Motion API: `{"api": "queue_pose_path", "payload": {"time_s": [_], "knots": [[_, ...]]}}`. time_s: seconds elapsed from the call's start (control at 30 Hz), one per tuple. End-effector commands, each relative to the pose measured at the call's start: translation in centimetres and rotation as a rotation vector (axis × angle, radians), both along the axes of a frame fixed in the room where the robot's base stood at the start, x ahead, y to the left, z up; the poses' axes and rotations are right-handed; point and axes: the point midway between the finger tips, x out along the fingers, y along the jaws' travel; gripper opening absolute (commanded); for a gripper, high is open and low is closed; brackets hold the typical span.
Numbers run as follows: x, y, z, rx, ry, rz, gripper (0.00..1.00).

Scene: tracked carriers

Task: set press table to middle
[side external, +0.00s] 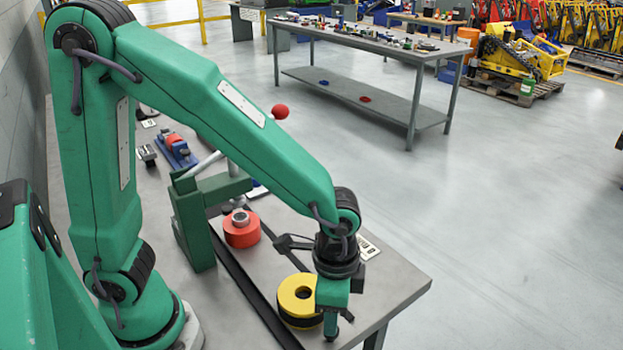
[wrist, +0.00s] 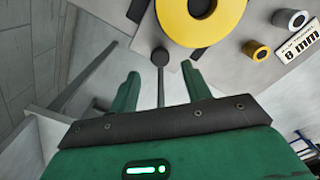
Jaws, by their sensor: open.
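The green press (side external: 195,225) stands on the bench with a grey lever ending in a red ball (side external: 281,111). A red disc with a metal ring (side external: 241,230) sits at its foot. A dark rail (side external: 262,295) runs along the bench toward the near edge. A yellow ring (side external: 297,296) lies on a black round base near that edge; it also shows at the top of the wrist view (wrist: 197,18). My gripper (side external: 335,325) is open beside the yellow ring. In the wrist view, a black knob on a rod (wrist: 160,57) lies between and beyond my open fingertips (wrist: 161,73), apparently untouched.
A white "8 mm" label (wrist: 298,45) lies near small silver and yellow rings. A blue and red fixture (side external: 177,150) stands farther back on the bench. The bench's near right edge (side external: 400,298) is close to my gripper. A second table (side external: 370,45) stands beyond open floor.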

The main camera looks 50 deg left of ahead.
Motion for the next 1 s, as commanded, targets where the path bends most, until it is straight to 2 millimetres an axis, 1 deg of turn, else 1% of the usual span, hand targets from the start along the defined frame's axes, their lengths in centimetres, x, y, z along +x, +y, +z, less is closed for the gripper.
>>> {"api": "queue_pose_path", "payload": {"time_s": [0.03, 0.2, 0.4, 0.6, 0.83, 0.87, 1.0], "knots": [[0.0, 0.0, -0.7, 0.001, 0.001, 0.0, 0.48], [-0.1, 0.0, -2.7, 0.001, 0.003, 0.0, 0.48], [0.0, 0.0, -4.3, 0.0, 0.0, 0.0, 0.48], [0.0, 0.0, -5.0, -0.001, -0.001, 0.0, 0.48], [0.0, 0.0, -5.0, -0.001, -0.001, 0.0, 0.48], [0.0, 0.0, -5.0, -0.001, -0.001, 0.0, 0.46], [0.0, 0.0, -5.0, -0.001, -0.001, 0.0, 0.19]]}}
